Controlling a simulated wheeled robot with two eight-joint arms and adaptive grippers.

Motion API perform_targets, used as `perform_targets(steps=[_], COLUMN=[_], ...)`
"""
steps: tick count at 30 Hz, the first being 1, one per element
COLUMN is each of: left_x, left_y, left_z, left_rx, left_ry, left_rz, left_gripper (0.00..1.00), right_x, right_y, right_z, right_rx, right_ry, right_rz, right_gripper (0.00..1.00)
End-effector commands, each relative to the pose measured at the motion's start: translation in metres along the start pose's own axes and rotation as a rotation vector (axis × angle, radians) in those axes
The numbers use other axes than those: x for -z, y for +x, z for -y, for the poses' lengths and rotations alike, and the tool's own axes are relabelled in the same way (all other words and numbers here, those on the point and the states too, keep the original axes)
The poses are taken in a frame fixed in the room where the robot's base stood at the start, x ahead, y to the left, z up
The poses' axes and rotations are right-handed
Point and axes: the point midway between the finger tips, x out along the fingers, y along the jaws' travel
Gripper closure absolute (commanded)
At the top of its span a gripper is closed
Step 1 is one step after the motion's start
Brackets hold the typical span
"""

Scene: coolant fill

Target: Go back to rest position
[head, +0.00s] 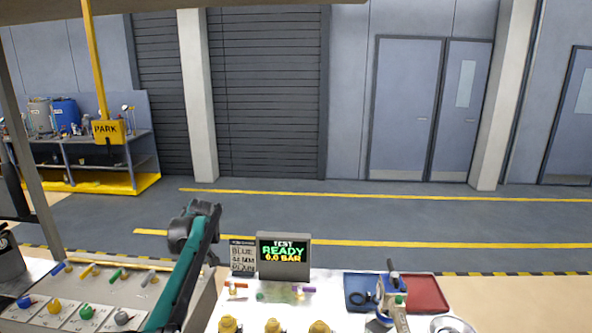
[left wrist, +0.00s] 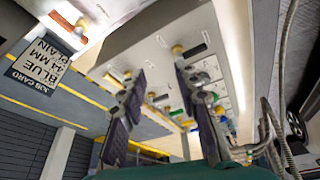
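My left gripper (head: 193,226) is raised at the end of the teal arm, above the left side of the bench and left of the test display (head: 283,256). In the left wrist view its two dark fingers (left wrist: 158,72) stand apart with nothing between them, so it is open and empty. A grey panel with coloured valves (left wrist: 150,50) lies beyond the fingers. The job card (left wrist: 40,62), reading BLUE 44 MM PLAIN, is at the left of that view.
A sloped panel (head: 30,298) with coloured knobs is at front left. Yellow fittings (head: 272,326) line the front edge. A blue tray (head: 358,284), a red tray (head: 428,296) and a pump-like tool (head: 392,300) are at right. Open floor lies behind the bench.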

Motion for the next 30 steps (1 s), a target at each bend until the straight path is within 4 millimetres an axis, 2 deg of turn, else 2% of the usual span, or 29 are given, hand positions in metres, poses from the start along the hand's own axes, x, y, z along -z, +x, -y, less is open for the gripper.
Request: perform_targets(steps=[3,7,10,14,19,24,27,30], left_x=[-0.024,-0.058,-0.087,-0.128,-0.186,-0.242,-0.267,-0.283], left_y=[-0.025,-0.048,-0.059,-0.065,-0.054,-0.027,-0.010,0.003], left_z=[0.025,0.059,0.088,0.131,0.189,0.240,0.261,0.274], left_rx=[-0.059,-0.137,-0.196,-0.272,-0.369,-0.452,-0.487,-0.511], left_ry=[0.119,0.271,0.386,0.533,0.717,0.883,0.956,1.003], left_rz=[0.005,0.001,-0.010,-0.035,-0.084,-0.146,-0.180,-0.205], left_gripper=[0.68,0.68,0.68,0.68,0.68,0.68,0.68,0.68], right_x=[-0.006,-0.012,-0.017,-0.022,-0.029,-0.036,-0.038,-0.040], right_y=[0.009,0.017,0.023,0.031,0.041,0.050,0.054,0.056], right_z=[0.000,0.000,0.000,0.000,0.000,0.000,0.000,0.000], right_rx=[0.000,0.000,0.000,0.000,0.000,0.000,0.000,0.000], right_ry=[0.000,0.000,0.000,0.000,0.000,0.000,0.000,0.000], right_rz=[0.000,0.000,0.000,0.000,0.000,0.000,0.000,0.000], right_gripper=[0.60,0.60,0.60,0.60,0.60,0.60,0.60,0.60])
